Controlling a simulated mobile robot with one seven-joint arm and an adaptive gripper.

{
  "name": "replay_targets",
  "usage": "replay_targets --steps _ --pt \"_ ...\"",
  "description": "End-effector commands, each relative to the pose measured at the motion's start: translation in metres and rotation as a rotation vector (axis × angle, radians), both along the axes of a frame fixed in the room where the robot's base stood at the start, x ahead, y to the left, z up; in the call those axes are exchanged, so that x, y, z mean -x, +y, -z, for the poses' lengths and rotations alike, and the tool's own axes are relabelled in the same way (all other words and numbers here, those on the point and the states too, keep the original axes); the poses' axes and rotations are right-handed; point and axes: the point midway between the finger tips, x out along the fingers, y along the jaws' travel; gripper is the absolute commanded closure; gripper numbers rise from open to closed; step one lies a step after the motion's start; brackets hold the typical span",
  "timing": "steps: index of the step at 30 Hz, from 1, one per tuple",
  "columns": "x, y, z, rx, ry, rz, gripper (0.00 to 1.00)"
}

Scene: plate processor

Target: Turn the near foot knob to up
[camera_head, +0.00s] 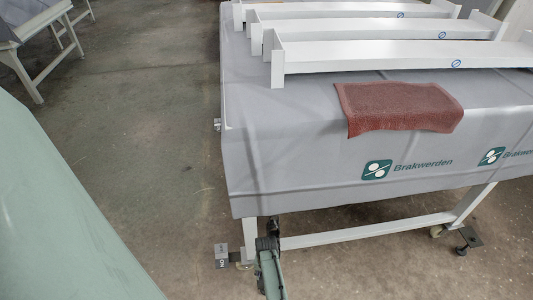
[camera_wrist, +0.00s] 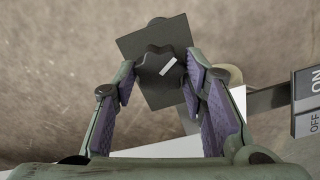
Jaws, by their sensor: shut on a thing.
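The near foot knob (camera_wrist: 156,70) is a dark lobed knob with a white pointer mark, seen in the wrist view over a dark square foot plate (camera_wrist: 137,41). The pointer slants toward the upper right of the picture. My gripper (camera_wrist: 160,68) has its purple-padded fingers on both sides of the knob, shut on it. In the head view my gripper (camera_head: 267,244) is low at the table's near left leg (camera_head: 250,231). The knob itself is hidden there. A grey block marked ON and OFF (camera_wrist: 308,100) lies at the right; it also shows in the head view (camera_head: 221,256).
A table with a grey Brakwerden cover (camera_head: 300,170) stands over the foot, with a red-brown towel (camera_head: 400,107) and white beams (camera_head: 400,56) on top. A low white crossbar (camera_head: 360,232) runs right from the leg.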

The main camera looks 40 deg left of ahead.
Motion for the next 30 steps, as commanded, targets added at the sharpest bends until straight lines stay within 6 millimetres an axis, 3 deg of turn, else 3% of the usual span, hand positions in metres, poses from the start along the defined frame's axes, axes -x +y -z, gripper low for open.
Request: replay_targets --steps 30 --pt "0.0008 0.0009 -0.0007 0.000 -0.001 -0.963 0.89"
